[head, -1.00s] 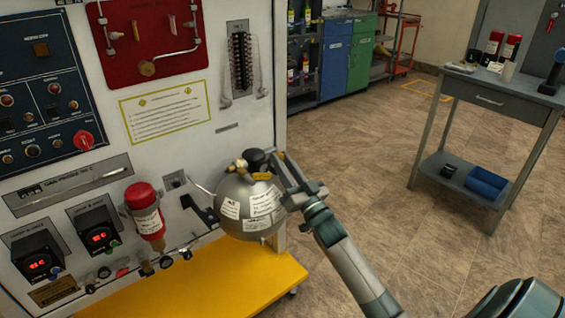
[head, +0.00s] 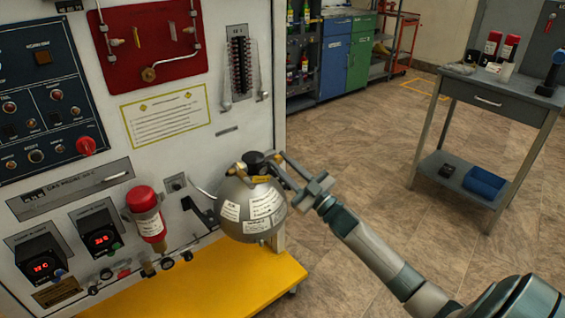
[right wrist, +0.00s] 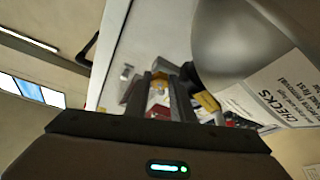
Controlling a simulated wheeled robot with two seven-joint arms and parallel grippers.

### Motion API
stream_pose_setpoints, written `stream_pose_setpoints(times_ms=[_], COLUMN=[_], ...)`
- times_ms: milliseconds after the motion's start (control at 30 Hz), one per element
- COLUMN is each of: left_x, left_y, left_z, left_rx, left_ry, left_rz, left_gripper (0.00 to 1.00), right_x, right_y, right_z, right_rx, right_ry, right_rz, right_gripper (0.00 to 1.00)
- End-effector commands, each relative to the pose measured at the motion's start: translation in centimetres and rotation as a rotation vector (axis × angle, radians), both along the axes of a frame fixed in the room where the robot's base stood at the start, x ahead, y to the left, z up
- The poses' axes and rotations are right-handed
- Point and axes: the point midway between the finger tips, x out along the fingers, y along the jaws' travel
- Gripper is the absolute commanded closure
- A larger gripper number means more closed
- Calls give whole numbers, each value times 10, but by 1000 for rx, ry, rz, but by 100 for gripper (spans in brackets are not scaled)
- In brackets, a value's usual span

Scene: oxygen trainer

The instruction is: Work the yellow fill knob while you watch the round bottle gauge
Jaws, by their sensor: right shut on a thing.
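The round grey bottle (head: 250,212) with white labels sits against the trainer's front, above the yellow shelf. A black round fitting (head: 254,160), perhaps the bottle gauge, is on its top; its face and reading cannot be made out. My right gripper (head: 272,168) reaches in from the right at the bottle's top and is shut on a small yellow part, apparently the yellow fill knob (head: 261,179), partly hidden by the fingers. In the right wrist view, yellow shows between the finger ends and the bottle (right wrist: 230,45) is close beside them. My left gripper is out of view.
The white trainer panel (head: 235,150) stands close behind the bottle. A red-capped cylinder (head: 147,212) hangs to its left. The yellow shelf (head: 215,285) sticks out below. A grey side table (head: 490,100) stands at the right, with open floor between.

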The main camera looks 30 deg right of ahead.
Motion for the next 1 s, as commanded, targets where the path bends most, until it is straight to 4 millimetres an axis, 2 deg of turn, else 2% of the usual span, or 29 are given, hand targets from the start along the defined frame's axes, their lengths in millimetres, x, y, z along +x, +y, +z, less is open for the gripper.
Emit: stream_pose_setpoints(times_ms=[167,400,967,1000], left_x=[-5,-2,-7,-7], left_y=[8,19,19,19], left_z=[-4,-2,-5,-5], left_rx=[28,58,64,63], left_ry=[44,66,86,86], left_rz=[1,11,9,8], left_gripper=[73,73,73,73], right_x=[0,0,0,0], right_y=[-1,-2,-1,-1], right_z=[2,2,1,1], right_rx=[-140,-259,-301,-301], right_ry=[-10,-20,-24,-24], right_rz=[0,0,0,0], right_gripper=[100,100,100,73])
